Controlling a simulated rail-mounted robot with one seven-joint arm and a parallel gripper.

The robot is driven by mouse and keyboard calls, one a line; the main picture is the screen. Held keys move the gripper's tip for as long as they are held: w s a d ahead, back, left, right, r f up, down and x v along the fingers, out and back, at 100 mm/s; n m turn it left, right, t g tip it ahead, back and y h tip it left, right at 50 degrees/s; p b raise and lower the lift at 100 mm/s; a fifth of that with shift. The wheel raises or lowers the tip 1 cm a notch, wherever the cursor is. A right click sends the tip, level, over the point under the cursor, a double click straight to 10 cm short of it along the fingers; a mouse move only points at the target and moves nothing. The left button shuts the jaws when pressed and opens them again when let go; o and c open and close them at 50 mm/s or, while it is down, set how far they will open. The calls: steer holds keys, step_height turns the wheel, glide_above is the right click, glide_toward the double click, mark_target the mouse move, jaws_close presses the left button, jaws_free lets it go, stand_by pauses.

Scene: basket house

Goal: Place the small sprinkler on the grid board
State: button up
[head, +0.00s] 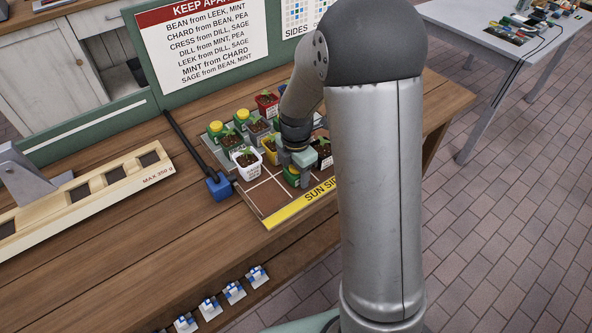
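The grid board (268,193) lies on the wooden bench, with white lines on brown squares and a yellow "SUN SIDE" strip along its front edge. My gripper (296,166) is low over the front part of the board, pointing down. A small green and yellow thing (291,177), likely the small sprinkler, shows just under and between its fingers. Whether the fingers grip it, and whether it touches the board, is too small to tell. Two similar green and yellow things stand farther back, one at the left (215,129) and one behind it (241,116).
Potted seedlings crowd the board close to my gripper: white (247,162), yellow (269,150), black (323,152) and red (267,105) pots among them. Front-left squares are bare. A blue block (219,186) with a dark rod lies left of the board. A wooden slotted rack (98,192) stands farther left.

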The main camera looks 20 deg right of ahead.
step_height(320, 180, up, 12)
steer(key=shift+f, duration=0.25)
steer(key=shift+r, duration=0.25)
steer(key=s+a+m, duration=0.1)
steer(key=s+m, duration=2.1)
steer(key=shift+a+f, duration=0.1)
steer(key=shift+d, duration=0.2)
